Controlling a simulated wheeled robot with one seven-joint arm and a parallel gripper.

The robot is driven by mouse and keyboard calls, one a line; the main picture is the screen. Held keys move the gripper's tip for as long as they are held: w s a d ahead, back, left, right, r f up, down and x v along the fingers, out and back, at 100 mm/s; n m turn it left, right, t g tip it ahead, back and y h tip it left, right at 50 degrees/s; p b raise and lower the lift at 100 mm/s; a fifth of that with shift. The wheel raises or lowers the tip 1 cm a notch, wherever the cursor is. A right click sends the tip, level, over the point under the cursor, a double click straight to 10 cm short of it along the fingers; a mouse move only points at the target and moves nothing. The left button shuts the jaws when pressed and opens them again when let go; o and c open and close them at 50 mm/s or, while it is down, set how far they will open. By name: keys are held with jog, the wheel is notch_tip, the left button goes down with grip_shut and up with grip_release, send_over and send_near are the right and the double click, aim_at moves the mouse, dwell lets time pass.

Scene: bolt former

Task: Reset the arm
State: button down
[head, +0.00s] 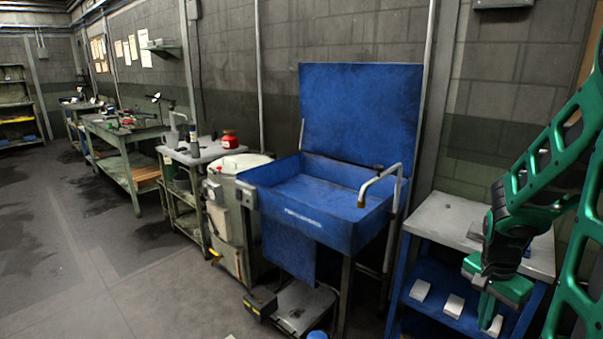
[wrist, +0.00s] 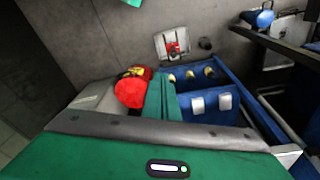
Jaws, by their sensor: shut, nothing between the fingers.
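My green arm reaches in from the right of the head view. My gripper (head: 489,311) points down in front of the blue-framed side table (head: 447,222) at the right. In the wrist view, the green fingers of my gripper (wrist: 162,97) are together with nothing between them. A red object with a yellow mark (wrist: 131,92) appears just left of the fingers; I cannot tell whether it touches them. My arm and gripper hide part of the table.
A blue parts washer (head: 330,215) with a raised lid and a bent spout stands left of the table. White blocks (head: 453,306) lie on the table's lower shelf. Blue bins (wrist: 205,105) show in the wrist view. The floor (head: 90,290) at the left is clear.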

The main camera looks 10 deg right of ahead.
jog(key=s+a+r+n+y, duration=0.2)
jog(key=s+a+r+n, duration=0.6)
jog(key=s+a+r, duration=0.2)
jog(key=s, duration=0.2)
jog(key=shift+s+a+r+n, duration=0.15)
jog(key=shift+s+r+n, duration=0.15)
jog(key=shift+r, duration=0.1)
